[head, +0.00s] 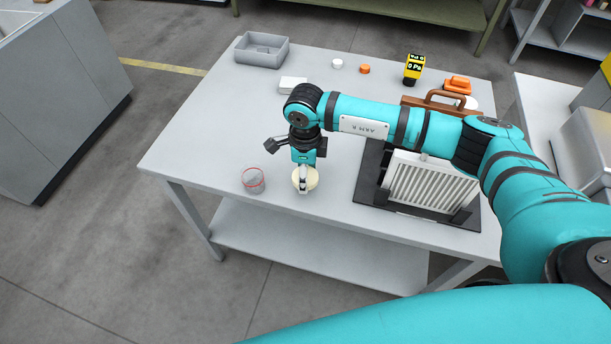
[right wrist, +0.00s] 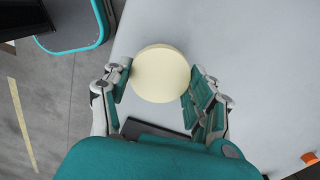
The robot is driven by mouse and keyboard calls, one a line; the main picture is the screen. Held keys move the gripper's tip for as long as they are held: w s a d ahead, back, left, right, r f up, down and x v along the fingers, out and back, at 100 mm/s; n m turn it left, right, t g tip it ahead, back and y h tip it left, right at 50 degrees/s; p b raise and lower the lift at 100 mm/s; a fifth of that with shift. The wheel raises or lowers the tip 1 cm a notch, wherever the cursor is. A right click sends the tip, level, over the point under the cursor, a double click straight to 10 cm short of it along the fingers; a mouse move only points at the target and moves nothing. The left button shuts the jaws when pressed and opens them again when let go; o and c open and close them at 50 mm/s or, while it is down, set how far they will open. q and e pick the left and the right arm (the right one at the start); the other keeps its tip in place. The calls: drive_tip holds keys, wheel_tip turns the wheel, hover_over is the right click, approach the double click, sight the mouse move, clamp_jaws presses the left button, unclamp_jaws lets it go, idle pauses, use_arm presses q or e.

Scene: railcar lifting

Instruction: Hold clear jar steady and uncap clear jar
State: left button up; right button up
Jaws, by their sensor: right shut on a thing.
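A clear jar (head: 254,181) with a red ring around its upper part stands near the table's front edge, left of my right gripper (head: 304,180). My right gripper is shut on a round cream lid-like disc (head: 312,179), which also shows between the fingers in the right wrist view (right wrist: 160,74). Whether anything is under the cream disc is hidden. The disc and the clear jar are apart. My left gripper is not in view.
A grey bin (head: 262,50), a white box (head: 293,85), a white cap (head: 337,63), an orange cap (head: 364,69) and a yellow-black device (head: 413,68) stand at the back. A ribbed panel in a dark frame (head: 367,188) is at the right. The table's left part is clear.

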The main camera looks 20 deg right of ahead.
drive_tip(key=shift+w+d, duration=0.1)
drive_tip(key=shift+w, duration=0.1)
wheel_tip(320, 180, down, 3)
drive_tip(key=shift+s+r+p, duration=0.1)
drive_tip(key=shift+p, duration=0.55)
drive_tip(key=shift+f, duration=0.4)
drive_tip(key=shift+f+b, duration=0.2)
drive_tip(key=shift+b, duration=0.1)
drive_tip(key=o, duration=1.3)
drive_tip(key=shift+r, duration=0.2)
